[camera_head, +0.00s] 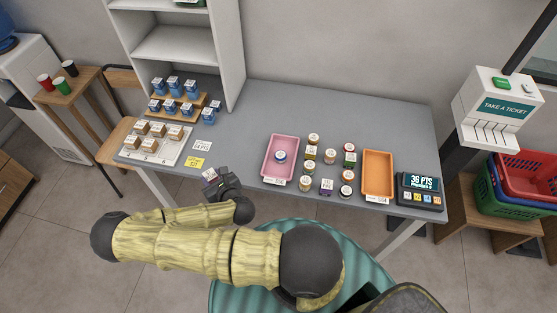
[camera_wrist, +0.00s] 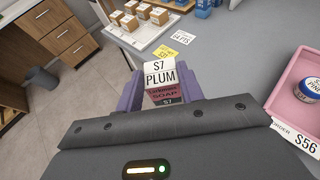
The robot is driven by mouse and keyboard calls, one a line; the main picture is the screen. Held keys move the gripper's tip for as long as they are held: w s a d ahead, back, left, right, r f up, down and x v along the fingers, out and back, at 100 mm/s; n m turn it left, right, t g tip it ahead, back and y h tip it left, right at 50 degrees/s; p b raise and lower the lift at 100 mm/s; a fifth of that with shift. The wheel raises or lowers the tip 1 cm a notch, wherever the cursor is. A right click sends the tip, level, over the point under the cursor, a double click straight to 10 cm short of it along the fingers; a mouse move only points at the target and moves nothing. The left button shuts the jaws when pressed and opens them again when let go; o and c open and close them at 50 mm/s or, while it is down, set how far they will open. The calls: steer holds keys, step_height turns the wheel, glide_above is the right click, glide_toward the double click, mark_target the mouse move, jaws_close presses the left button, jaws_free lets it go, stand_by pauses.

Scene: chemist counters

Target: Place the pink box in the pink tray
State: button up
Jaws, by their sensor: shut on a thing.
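My gripper (camera_head: 214,182) is shut on a small box (camera_wrist: 165,93) with a white "S7 PLUM" label and a dark pink soap face. The wrist view shows the box between the two purple fingers of my gripper (camera_wrist: 160,86). In the head view my gripper is at the table's front edge, left of the pink tray (camera_head: 270,164). In the wrist view the tray (camera_wrist: 286,92) is at the right, apart from the held box.
Several jars (camera_head: 309,168) stand between the pink tray and an orange tray (camera_head: 377,180). A points display (camera_head: 419,186) is at the right end. A white board with small boxes (camera_head: 148,148) and a yellow card (camera_head: 195,162) lie left. The table behind the pink tray is clear.

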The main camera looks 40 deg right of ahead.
steer(key=w+d+f+m+h+b, duration=0.1)
steer(key=w+d+m+h+b, duration=0.15)
steer(key=d, duration=0.55)
steer(key=w+d+f+m+h+b, duration=0.1)
steer(key=w+d+b, duration=0.25)
steer(key=d, duration=0.45)
steer(key=s+d+r+m+h+b, duration=0.1)
steer(key=d+b, duration=0.1)
steer(key=d, duration=0.6)
steer(key=s+d+r+m+g+h+b, duration=0.1)
steer(key=d+b, duration=0.1)
steer(key=d, duration=0.7)
steer(key=shift+s+d+r+g+b, duration=0.2)
steer(key=shift+s+d+g+b, duration=0.05)
steer(key=shift+d+g+b, duration=0.1)
steer(key=shift+h, duration=0.25)
step_height(320, 180, down, 6)
steer(key=p, duration=0.1)
steer(key=shift+f, duration=0.15)
steer(key=shift+a+f, duration=0.1)
steer(key=shift+f, duration=0.05)
steer(key=shift+f+p, duration=0.55)
steer(key=shift+f, duration=1.2)
